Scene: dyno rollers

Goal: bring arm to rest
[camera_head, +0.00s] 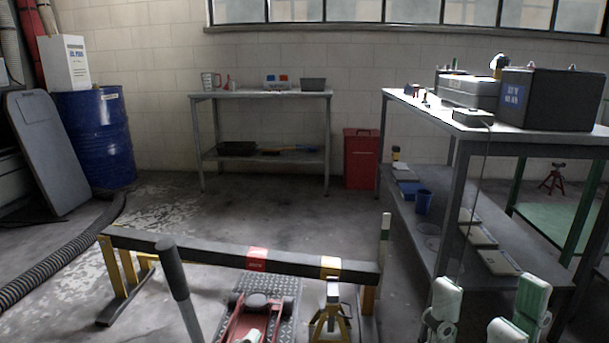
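My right gripper (488,298) stands at the bottom right with its pale green-and-white fingers pointing up. The fingers are spread apart and nothing shows between them. It is in front of the lower shelf of the right-hand workbench, and I cannot tell how far from it. The rest of the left gripper is out of the picture.
A dark beam (205,246) on yellow legs crosses the front, with a red floor jack (262,304) and a yellow stand (331,318) near it. The right workbench (415,103) carries batteries. Open floor (250,208) lies beyond the beam.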

